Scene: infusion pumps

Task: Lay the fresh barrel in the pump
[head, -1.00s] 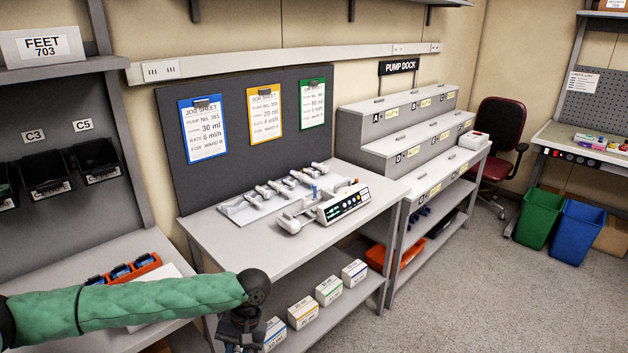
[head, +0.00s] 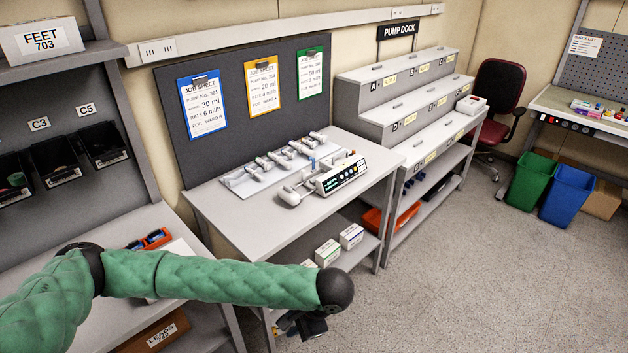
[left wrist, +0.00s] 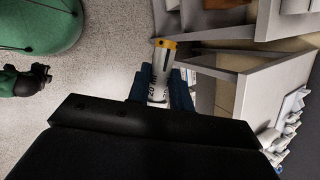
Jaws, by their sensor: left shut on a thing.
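In the head view, my left gripper (head: 302,323) hangs at the end of the green-sleeved arm, below and in front of the bench top, mostly hidden by the wrist. The left wrist view shows its blue fingers (left wrist: 182,92) shut on a pale barrel (left wrist: 158,82) with dark print and a yellow-orange end. The white pump (head: 341,177), with a lit display, lies on the bench top, well apart from the gripper. Its extended end points left. I cannot make out the seat for the barrel.
Behind the pump, a pale tray (head: 238,184) holds several syringe-like parts. The bench top (head: 248,222) is clear in front of it. White boxes (head: 328,252) stand on the shelf below. The stepped pump dock (head: 400,100) stands to the right. Job sheets hang behind.

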